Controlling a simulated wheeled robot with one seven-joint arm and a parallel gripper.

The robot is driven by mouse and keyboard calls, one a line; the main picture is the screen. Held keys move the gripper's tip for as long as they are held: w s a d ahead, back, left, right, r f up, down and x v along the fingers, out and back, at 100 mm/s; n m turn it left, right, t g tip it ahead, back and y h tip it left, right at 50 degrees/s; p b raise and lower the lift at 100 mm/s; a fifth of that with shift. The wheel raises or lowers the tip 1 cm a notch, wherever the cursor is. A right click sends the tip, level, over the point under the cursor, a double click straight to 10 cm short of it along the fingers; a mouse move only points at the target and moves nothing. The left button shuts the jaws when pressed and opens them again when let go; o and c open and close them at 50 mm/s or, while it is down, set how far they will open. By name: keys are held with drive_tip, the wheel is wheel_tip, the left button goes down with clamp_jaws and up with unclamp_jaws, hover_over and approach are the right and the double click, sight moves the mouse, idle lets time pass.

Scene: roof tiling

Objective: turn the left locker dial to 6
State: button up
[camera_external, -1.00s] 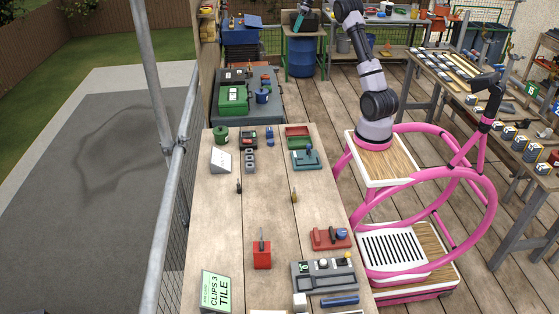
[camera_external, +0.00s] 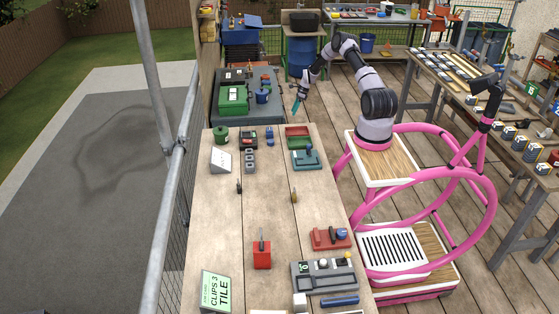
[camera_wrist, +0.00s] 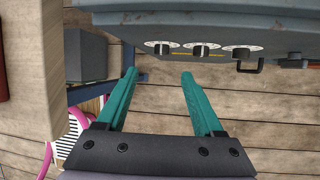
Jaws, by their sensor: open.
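Three black dials on white discs sit in a row on the front of a grey-blue locker (camera_wrist: 290,25) in the wrist view; the left dial (camera_wrist: 162,48) is nearest the workbench side. Their numbers are too small to read. In the external view the locker (camera_external: 222,111) stands beyond the workbench, and its dial face is not visible. My gripper (camera_wrist: 160,74) is open and empty, its teal fingers apart and below the left dial in the picture. It also shows in the external view (camera_external: 296,106), to the right of the locker.
A black handle (camera_wrist: 250,67) projects below the right dial. The wooden workbench (camera_wrist: 35,120) edges the left of the wrist view, with a grey box (camera_wrist: 87,55) beside it. A green case (camera_external: 234,97) sits on the locker. Plank floor lies open beneath my gripper.

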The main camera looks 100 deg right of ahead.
drive_tip(key=x, duration=1.2)
drive_tip(key=shift+s+d+f, duration=0.2)
drive_tip(key=shift+s+f, duration=0.1)
clamp_jaws()
